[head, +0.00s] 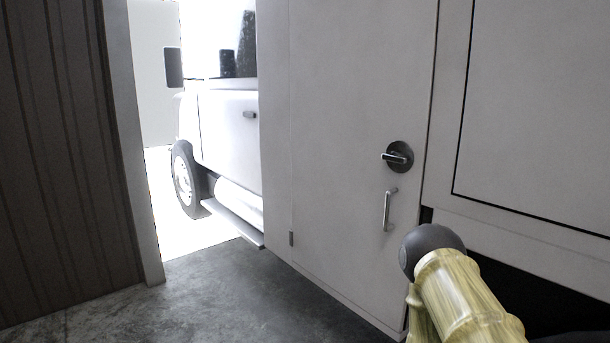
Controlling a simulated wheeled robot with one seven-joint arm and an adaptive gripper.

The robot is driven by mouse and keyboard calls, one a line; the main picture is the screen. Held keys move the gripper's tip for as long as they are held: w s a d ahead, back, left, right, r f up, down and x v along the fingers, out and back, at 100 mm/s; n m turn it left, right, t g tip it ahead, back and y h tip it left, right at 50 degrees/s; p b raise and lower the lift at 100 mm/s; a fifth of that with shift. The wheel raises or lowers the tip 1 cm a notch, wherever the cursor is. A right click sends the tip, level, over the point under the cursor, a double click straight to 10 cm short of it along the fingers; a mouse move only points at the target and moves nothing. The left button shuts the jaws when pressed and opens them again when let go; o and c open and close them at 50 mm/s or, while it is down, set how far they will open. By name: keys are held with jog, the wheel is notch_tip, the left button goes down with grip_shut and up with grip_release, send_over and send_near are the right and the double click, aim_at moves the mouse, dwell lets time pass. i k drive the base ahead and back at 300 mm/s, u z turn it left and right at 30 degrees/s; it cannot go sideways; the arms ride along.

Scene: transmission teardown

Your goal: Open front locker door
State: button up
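The front locker door (345,130) is a tall pale grey panel, and it looks shut in its frame. A round dark latch plate with a lever (397,157) sits near its right edge. A vertical silver pull handle (388,209) is just below the latch. A hinge (291,239) shows low on the door's left edge. Part of my own arm, dark and yellowish, rises at the lower right, in front of the door's lower right corner. My gripper does not show, so its distance from the handle cannot be told.
A white truck (222,115) stands outside, beyond an opening left of the door. A dark ribbed wall (65,150) is at the far left. The grey concrete floor (220,295) before the door is clear. A pale panel (540,100) lies right of the door.

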aim_at(361, 71)
jog(key=k, duration=0.5)
jog(key=u, duration=1.5)
jog(key=i, duration=1.3)
jog(key=z, duration=2.1)
